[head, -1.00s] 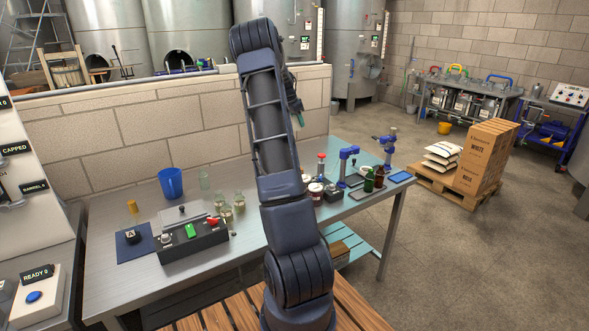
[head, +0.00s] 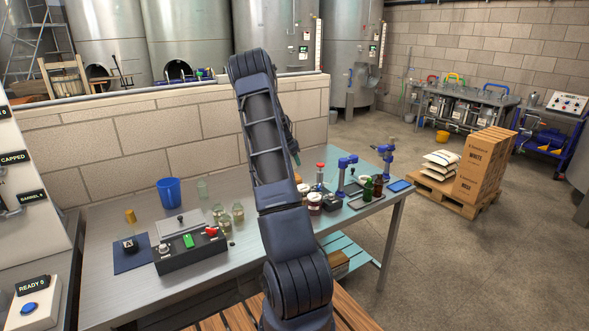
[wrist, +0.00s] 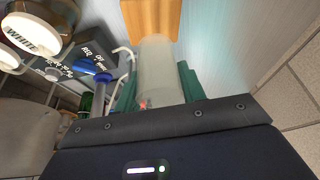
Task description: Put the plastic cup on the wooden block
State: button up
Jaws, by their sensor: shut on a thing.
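In the wrist view, my gripper (wrist: 158,88) has its green fingers shut on a clear, whitish plastic cup (wrist: 156,68). The orange-brown wooden block (wrist: 152,16) shows at the top of that view, just past the far end of the cup. I cannot tell whether cup and block touch. In the head view, my gripper (head: 293,148) shows only partly, with a green finger behind my arm at the back of the bench.
The bench (head: 110,285) carries jars (head: 315,203), blue-topped stands (head: 345,170) and dark bottles (head: 373,188) right of my arm. A blue cup (head: 170,192), glass jars (head: 237,214) and a control box (head: 190,250) stand left. A block wall (head: 140,142) rises behind.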

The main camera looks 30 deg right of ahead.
jog(key=shift+f, duration=2.25)
jog(key=shift+f, duration=0.15)
jog(key=o, duration=1)
jog(key=shift+c, duration=0.2)
